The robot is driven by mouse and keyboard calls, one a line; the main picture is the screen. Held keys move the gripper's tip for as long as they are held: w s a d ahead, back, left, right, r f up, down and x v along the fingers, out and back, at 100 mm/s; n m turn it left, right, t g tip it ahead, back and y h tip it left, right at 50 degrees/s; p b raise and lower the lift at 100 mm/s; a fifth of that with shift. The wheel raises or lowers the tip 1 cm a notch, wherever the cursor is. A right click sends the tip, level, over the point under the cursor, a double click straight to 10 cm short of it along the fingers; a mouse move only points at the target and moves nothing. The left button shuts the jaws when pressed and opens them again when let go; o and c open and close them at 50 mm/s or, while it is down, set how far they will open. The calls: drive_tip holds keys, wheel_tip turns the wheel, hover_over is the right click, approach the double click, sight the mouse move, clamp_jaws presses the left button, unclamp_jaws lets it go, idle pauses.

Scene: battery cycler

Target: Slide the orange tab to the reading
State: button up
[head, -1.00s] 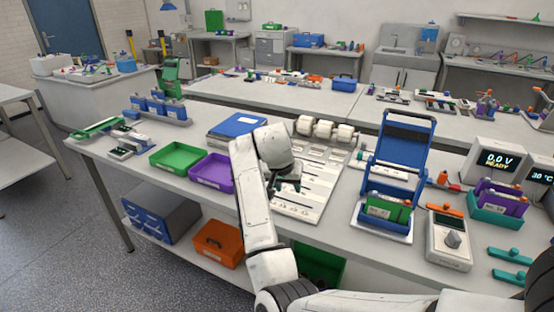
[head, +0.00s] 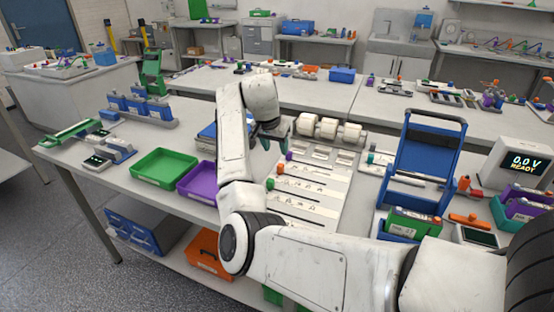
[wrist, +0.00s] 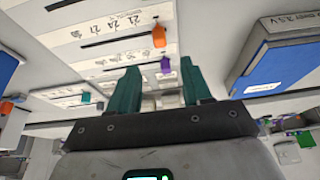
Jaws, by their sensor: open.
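The orange tab (head: 280,168) sits at the left end of its slot on the white slotted panel (head: 318,206) in the head view. A purple tab (head: 289,156) sits beyond it and a green tab (head: 270,184) nearer me. My gripper (head: 268,143) is open and empty, above the panel's far left side, its teal fingers partly hidden. In the wrist view, my gripper (wrist: 160,68) points toward the panel, with the purple tab (wrist: 166,64) seen between the fingertips. The orange tab (wrist: 159,36) shows above the purple one, apart from the fingers.
White rolls (head: 328,129) stand behind the panel. A blue-topped case (head: 208,131) lies left of my gripper, with purple (head: 204,181) and green (head: 163,166) trays nearby. A blue stand (head: 424,160) is at right. A display (head: 524,163) shows 0.0 V READY.

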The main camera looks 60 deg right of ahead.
sight(280, 165)
drive_tip(key=x, duration=0.9)
drive_tip(key=shift+d+f+p, duration=0.1)
drive_tip(key=shift+f+p, duration=0.2)
drive_tip(key=shift+f, duration=0.05)
drive_tip(key=shift+c, duration=0.3)
clamp_jaws()
